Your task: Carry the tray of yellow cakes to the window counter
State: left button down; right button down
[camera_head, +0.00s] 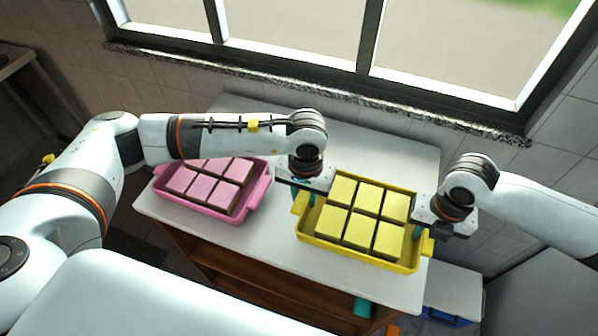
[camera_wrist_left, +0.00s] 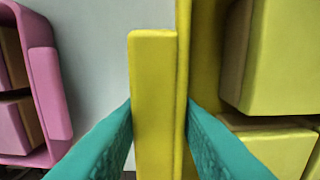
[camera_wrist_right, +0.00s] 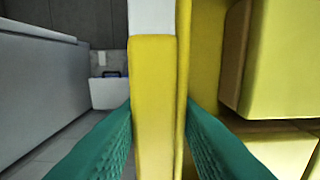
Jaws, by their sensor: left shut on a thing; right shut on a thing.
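The yellow tray (camera_head: 345,254) holds several yellow cakes (camera_head: 362,215) in two rows and is over the white counter top at the window. I cannot tell whether it touches the counter. My left gripper (camera_head: 300,197) is shut on the tray's left handle; in the left wrist view its teal fingers (camera_wrist_left: 158,130) are on both sides of the yellow handle (camera_wrist_left: 152,90). My right gripper (camera_head: 424,232) is shut on the right handle; the right wrist view shows its fingers (camera_wrist_right: 158,130) on either side of that handle (camera_wrist_right: 152,90). The fingertips are partly hidden in the head view.
A pink tray (camera_head: 216,212) with several pink cakes (camera_head: 205,185) stands on the white counter (camera_head: 260,245), left of the yellow tray. The window sill (camera_head: 300,85) and tiled wall are behind. Open wooden shelving (camera_head: 240,272) is below the counter. A blue item (camera_head: 445,316) is low at right.

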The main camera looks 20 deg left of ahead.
pick_arm(q)
jog(key=shift+f, duration=0.15)
pick_arm(e)
jog(key=shift+f, duration=0.15)
